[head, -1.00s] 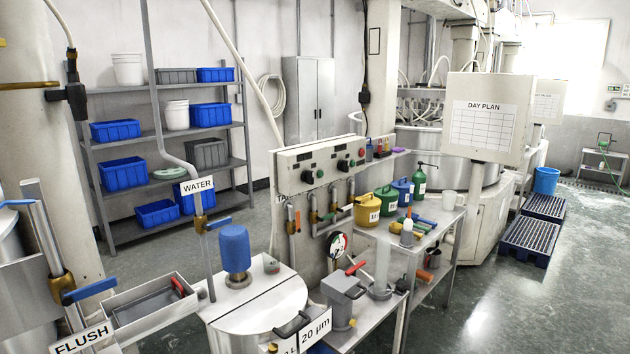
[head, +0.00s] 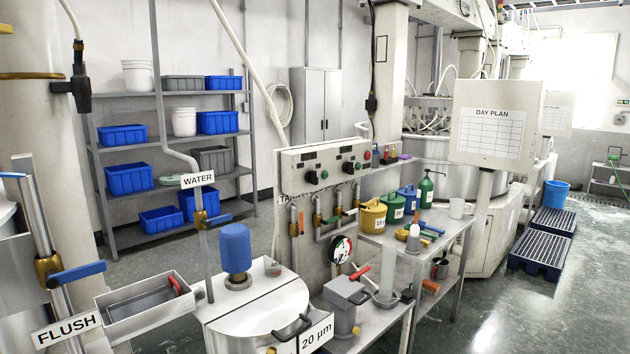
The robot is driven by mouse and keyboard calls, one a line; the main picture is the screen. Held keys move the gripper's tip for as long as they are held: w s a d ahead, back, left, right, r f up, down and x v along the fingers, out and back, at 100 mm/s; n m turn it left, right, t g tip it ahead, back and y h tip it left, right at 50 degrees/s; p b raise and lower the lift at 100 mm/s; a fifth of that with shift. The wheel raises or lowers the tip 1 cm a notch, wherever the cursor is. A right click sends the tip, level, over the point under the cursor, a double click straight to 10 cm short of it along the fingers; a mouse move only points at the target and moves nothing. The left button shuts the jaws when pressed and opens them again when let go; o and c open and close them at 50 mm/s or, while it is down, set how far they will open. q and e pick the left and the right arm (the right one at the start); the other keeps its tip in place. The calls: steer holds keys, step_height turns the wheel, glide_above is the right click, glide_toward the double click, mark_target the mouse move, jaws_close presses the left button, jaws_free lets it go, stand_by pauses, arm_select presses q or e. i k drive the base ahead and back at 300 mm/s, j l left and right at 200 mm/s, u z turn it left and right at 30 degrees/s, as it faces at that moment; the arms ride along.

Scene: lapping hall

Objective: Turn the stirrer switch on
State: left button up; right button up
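A blue stirrer motor (head: 235,248) stands upright on the white lid of a round tank (head: 258,315) in the lower middle of the head view. A small grey-green box (head: 272,267) sits on the lid to the right of the motor. A control panel (head: 325,163) with black knobs, dark displays, and green and red buttons stands behind the tank. No label reading stirrer can be made out, so I cannot tell which control is the stirrer switch or how it is set. Neither of my grippers is in view.
A grey tray (head: 150,308) with a red-handled tool is left of the tank. A WATER pipe with a blue-handled valve (head: 214,219) rises behind it. A bench (head: 440,247) with coloured cans stands right. The green floor (head: 490,315) at lower right is clear.

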mark_target(312, 176)
steer(key=i+l, duration=0.25)
steer(key=i+l+u, duration=0.15)
steer(key=l, duration=0.35)
steer(key=i+l, duration=0.35)
steer(key=i+l+u, duration=0.1)
steer(key=l, duration=0.3)
steer(key=i, duration=0.1)
